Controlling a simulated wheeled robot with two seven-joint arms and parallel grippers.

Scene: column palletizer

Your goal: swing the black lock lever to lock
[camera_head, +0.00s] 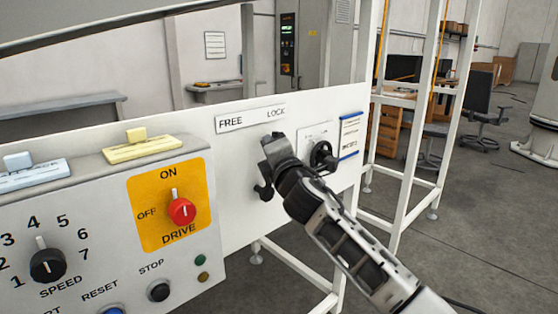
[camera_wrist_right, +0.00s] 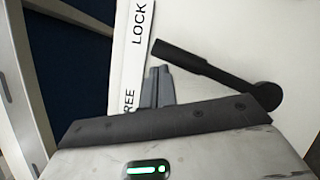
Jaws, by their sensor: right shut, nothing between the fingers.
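The black lock lever (camera_wrist_right: 215,70) shows in the right wrist view, with its round pivot at the right and its handle running toward the LOCK end of the label strip (camera_wrist_right: 133,55). In the head view its lower black part (camera_head: 263,190) shows on the white panel, and the rest is mostly hidden behind my right gripper (camera_head: 272,148). The right gripper's fingers (camera_wrist_right: 157,86) are shut and empty, on the FREE side of the handle and close to its free end. I cannot tell whether they touch it. My left gripper is not in view.
The FREE/LOCK strip (camera_head: 250,118) is above the lever. A black round knob (camera_head: 323,155) sits to the right on the panel. A grey control box with a red drive switch (camera_head: 181,211) stands out at the left. White frame posts (camera_head: 410,120) rise beyond.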

